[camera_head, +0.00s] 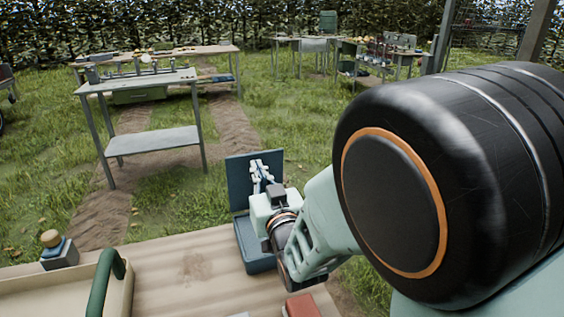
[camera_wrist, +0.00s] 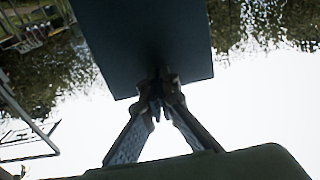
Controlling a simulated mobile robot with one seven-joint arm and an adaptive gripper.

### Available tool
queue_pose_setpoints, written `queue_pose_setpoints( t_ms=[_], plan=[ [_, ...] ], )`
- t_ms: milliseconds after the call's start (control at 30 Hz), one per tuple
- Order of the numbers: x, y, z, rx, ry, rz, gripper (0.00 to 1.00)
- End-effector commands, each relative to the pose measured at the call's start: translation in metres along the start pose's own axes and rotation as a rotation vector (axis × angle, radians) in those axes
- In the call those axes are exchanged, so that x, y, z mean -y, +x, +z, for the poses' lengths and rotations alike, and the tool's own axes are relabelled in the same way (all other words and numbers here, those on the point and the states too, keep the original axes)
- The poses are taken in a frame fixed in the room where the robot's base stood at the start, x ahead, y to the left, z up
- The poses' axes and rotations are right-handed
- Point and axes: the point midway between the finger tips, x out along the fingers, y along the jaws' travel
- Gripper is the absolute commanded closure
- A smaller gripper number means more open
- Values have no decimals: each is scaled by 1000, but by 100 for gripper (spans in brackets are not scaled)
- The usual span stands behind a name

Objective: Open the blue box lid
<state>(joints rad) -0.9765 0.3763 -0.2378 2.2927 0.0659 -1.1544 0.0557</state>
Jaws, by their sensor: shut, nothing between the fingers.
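The blue box (camera_head: 253,259) stands on the wooden table, partly hidden by my arm. Its lid (camera_head: 238,182) stands up, roughly vertical, at the far side of the box. My gripper (camera_head: 260,168) is in front of the lid's inner face, with its fingers pointing up. In the wrist view the lid shows as a dark flat panel (camera_wrist: 145,45). The shut fingers (camera_wrist: 160,85) overlap the panel near its edge, with nothing between them. I cannot tell whether they touch the lid.
A tray with a green handle (camera_head: 108,275) and a small object with a round knob (camera_head: 53,245) are on the table's left. A red object (camera_head: 302,306) lies at the near edge. A grey table (camera_head: 140,83) and other benches stand on the grass beyond.

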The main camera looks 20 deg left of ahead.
Motion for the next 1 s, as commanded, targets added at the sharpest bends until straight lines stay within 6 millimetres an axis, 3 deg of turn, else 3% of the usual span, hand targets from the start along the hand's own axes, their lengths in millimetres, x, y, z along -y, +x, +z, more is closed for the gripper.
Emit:
queue_pose_setpoints(
  t_ms=[333,533,733,1000],
  plan=[
    [0,2,-2,8,0,0,100],
    [-1,16,-9,88,2,2,100],
    [0,34,-1,125,1,1,100],
    [0,38,-4,126,0,0,100]
  ],
)
